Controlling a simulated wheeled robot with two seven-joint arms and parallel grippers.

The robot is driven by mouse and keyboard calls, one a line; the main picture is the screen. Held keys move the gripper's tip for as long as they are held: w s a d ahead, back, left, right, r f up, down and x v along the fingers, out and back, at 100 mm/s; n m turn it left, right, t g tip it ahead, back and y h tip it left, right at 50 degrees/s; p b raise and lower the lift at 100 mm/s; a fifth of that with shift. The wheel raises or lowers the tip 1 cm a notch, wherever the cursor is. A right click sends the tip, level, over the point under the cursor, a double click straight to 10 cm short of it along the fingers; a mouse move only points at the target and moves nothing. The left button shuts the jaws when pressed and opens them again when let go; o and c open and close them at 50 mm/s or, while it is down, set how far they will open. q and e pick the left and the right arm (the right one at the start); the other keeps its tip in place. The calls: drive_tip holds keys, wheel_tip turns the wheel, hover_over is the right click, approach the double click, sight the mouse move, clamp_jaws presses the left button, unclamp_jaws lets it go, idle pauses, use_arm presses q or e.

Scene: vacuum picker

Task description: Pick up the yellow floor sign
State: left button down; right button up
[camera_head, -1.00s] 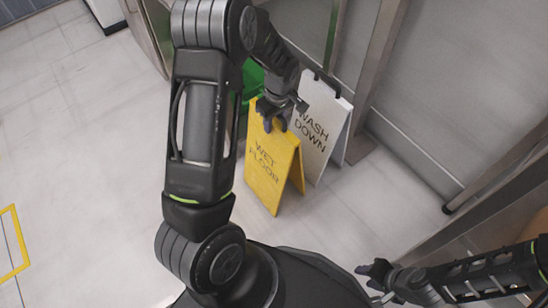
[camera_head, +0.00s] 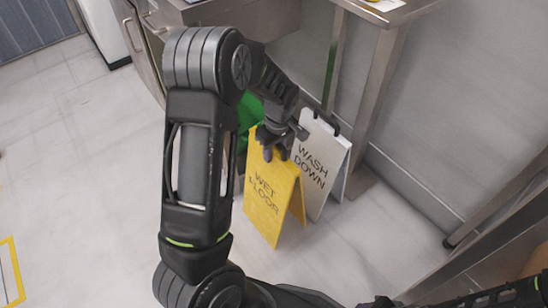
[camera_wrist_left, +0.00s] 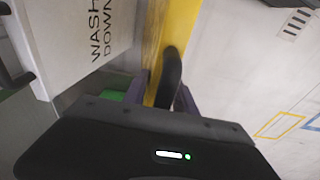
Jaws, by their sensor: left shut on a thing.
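The yellow floor sign (camera_head: 268,195), lettered WET FLOOR, stands as an A-frame on the pale floor in the head view. My left gripper (camera_head: 276,146) is at its top edge, shut on it, and covers that edge. In the left wrist view the yellow sign (camera_wrist_left: 155,35) runs up from between the fingers, with a dark curved handle (camera_wrist_left: 170,75) at the grip. My right gripper (camera_head: 380,302) barely shows at the bottom edge, and its fingers cannot be made out.
A white WASH DOWN sign (camera_head: 318,165) stands close behind and right of the yellow one. A green object (camera_head: 251,112) is partly hidden behind my left arm. A steel table (camera_head: 385,12) is at the back. The floor to the left is clear.

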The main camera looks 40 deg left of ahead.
use_arm(q)
wheel_tip(320, 180, up, 6)
drive_tip(key=shift+f+p, duration=0.1)
drive_tip(key=shift+p, duration=0.55)
drive_tip(key=shift+w+d, duration=0.1)
